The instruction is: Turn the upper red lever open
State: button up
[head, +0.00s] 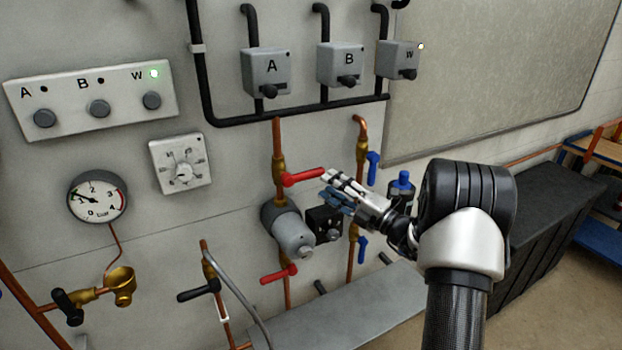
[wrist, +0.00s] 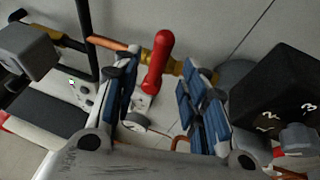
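The upper red lever (head: 305,177) sits on a brass valve in the copper pipe above the grey pump. It points right, roughly horizontal, across the pipe. My gripper (head: 332,186) is just right of the lever's free end. In the wrist view, my gripper (wrist: 163,85) has its blue-padded fingers apart. The red lever (wrist: 158,62) shows in the gap between them, its lower end closest to my gripper. I see no finger closed on it; whether one touches it I cannot tell. The brass valve (wrist: 180,68) is partly hidden behind the right finger.
A lower red lever (head: 278,274) is below the grey pump (head: 288,230). A black numbered box (head: 323,223) is beside the pump and close to my gripper. Blue levers (head: 373,167) are on the pipe to the right. Switch boxes (head: 340,64) hang above.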

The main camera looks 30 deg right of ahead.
aim_at(315, 176)
jog(key=b+x, duration=0.1)
jog(key=x, duration=0.6)
jog(key=shift+w+a+r, duration=0.1)
jog(key=shift+w+a, duration=0.05)
jog(key=shift+w, duration=0.05)
jog(key=shift+c, duration=0.4)
grip_shut()
